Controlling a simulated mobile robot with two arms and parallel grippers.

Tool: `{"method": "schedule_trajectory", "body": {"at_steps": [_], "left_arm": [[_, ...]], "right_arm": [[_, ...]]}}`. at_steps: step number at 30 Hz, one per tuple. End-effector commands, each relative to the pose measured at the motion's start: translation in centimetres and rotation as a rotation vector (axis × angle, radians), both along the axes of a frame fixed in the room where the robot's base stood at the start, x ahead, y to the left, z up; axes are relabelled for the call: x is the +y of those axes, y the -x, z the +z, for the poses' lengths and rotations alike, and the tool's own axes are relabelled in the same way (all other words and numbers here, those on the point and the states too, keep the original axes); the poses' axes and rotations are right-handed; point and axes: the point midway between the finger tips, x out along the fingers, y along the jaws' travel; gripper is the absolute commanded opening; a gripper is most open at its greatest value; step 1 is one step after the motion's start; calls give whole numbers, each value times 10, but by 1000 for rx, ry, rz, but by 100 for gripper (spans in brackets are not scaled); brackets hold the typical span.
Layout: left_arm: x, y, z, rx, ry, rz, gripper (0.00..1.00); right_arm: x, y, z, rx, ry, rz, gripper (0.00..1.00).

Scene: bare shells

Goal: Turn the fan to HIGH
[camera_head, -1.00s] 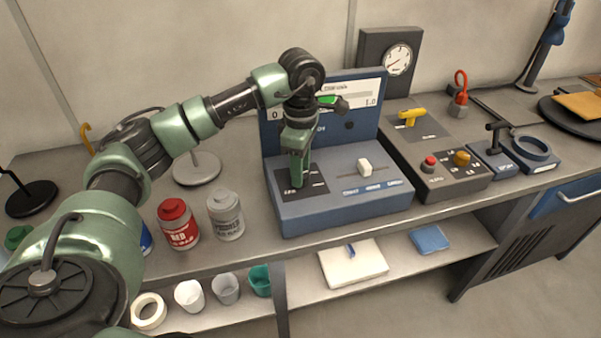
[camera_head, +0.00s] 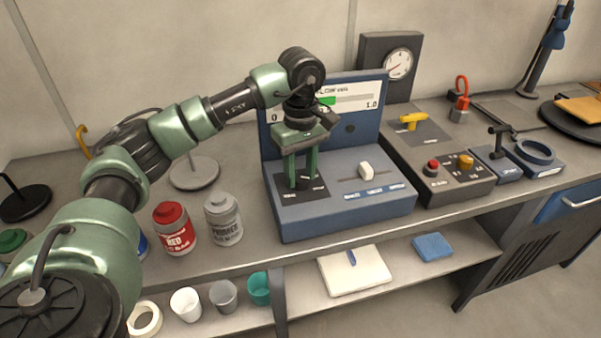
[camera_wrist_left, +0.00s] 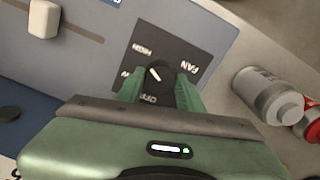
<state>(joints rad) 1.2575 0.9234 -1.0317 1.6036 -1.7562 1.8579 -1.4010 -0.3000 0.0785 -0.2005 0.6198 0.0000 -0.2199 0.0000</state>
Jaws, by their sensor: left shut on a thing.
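The fan knob (camera_wrist_left: 160,76) is a dark dial with a white pointer mark, on a black plate (camera_wrist_left: 190,45) lettered FAN, HIGH and OFF. A further label at the left is partly hidden by a finger. The pointer slants toward the upper left in the left wrist view, on the side of HIGH; I cannot tell if it sits exactly on a label. My left gripper (camera_wrist_left: 161,88) points down with its green fingers on either side of the knob, shut on it. In the head view the left gripper (camera_head: 301,184) stands over the blue console (camera_head: 335,217). My right gripper is not in view.
A white slider (camera_head: 366,170) sits right of the plate. A display panel (camera_head: 360,88) rises behind. A red-capped can (camera_head: 175,228) and a grey can (camera_head: 224,219) stand left of the console. A grey button box (camera_head: 437,182) adjoins it on the right.

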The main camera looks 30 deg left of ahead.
Motion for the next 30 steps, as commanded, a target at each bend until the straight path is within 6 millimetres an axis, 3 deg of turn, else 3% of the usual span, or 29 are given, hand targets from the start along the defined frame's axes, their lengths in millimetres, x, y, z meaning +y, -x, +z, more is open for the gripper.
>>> {"method": "schedule_trajectory", "body": {"at_steps": [17,18,19,30], "left_arm": [[0,-1,2,-4,2,-29,0],[0,-1,2,-4,2,-29,48],[0,-1,1,-4,2,-29,56],[0,0,3,-2,1,-28,59]], "right_arm": [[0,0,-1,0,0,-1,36],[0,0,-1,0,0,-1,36],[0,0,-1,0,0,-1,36],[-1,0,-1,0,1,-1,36]]}}
